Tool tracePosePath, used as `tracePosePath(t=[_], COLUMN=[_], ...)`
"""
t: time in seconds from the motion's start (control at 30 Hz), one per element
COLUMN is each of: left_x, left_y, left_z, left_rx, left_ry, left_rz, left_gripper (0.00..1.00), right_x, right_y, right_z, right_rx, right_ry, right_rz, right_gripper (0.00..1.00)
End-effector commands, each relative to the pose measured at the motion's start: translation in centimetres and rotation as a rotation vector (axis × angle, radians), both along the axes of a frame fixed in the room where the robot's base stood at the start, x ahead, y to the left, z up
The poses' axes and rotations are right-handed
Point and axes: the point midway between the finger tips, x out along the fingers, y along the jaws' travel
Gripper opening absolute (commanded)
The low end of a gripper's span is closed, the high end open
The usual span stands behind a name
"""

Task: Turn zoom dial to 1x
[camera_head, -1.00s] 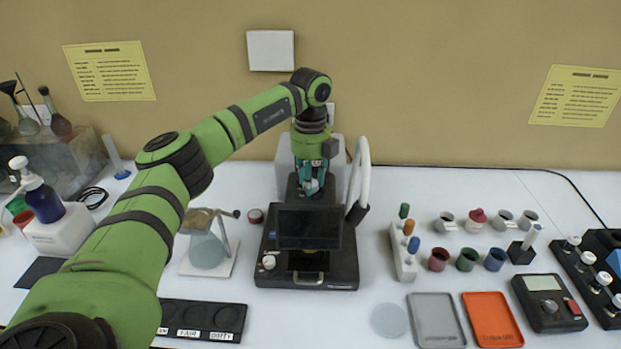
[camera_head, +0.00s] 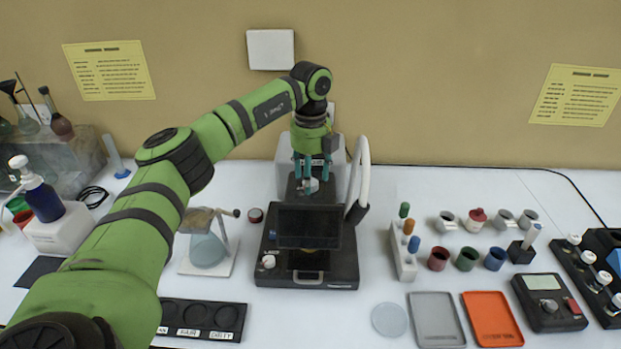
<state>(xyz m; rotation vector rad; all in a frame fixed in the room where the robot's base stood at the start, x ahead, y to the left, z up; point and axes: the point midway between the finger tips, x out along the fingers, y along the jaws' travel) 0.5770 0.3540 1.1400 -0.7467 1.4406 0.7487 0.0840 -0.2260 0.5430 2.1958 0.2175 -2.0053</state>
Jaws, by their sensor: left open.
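The black microscope-like device (camera_head: 335,268) with a dark screen (camera_head: 309,227) stands at the middle of the table. A small light grey knob (camera_head: 311,186) sits behind the screen. A white knob (camera_head: 268,262) is at the front left of its base. No 1x marking is readable, and I cannot tell for sure which knob is the zoom dial. My left gripper (camera_head: 312,178) points down with its teal fingers apart, just above the grey knob behind the screen. It holds nothing that I can see. My right gripper is not in view.
A pale curved tube (camera_head: 358,172) rises close to the right of my gripper. A flask stand (camera_head: 208,252) is left of the device. A rack with coloured handles (camera_head: 403,250), cups and trays are to the right. A black labelled tray (camera_head: 203,318) lies in front.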

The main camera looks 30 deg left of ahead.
Motion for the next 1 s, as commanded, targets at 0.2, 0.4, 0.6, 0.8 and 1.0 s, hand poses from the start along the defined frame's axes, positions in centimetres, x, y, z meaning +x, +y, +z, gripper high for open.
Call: tracePosePath(t=[0.2, 0.4, 0.6, 0.8, 1.0], left_x=[0.1, 0.1, 0.0, 0.0, 0.0], left_y=[-0.1, -0.1, -0.1, -0.1, -0.1], left_z=[4.8, 8.6, 10.5, 10.8, 10.7], left_rx=[-0.002, -0.002, 0.000, 0.000, 0.000], left_ry=[-0.005, -0.002, 0.003, 0.003, 0.003], left_rz=[-0.001, -0.001, -0.001, -0.002, -0.001], left_gripper=[0.58, 0.58, 0.58, 0.58, 0.58], right_x=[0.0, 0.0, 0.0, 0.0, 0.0], right_y=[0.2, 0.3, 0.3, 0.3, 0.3], right_z=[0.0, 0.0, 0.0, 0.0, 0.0], right_rx=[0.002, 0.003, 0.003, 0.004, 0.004], right_ry=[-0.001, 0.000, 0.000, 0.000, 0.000], right_rz=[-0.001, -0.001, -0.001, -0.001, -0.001], right_gripper=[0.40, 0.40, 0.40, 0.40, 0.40])
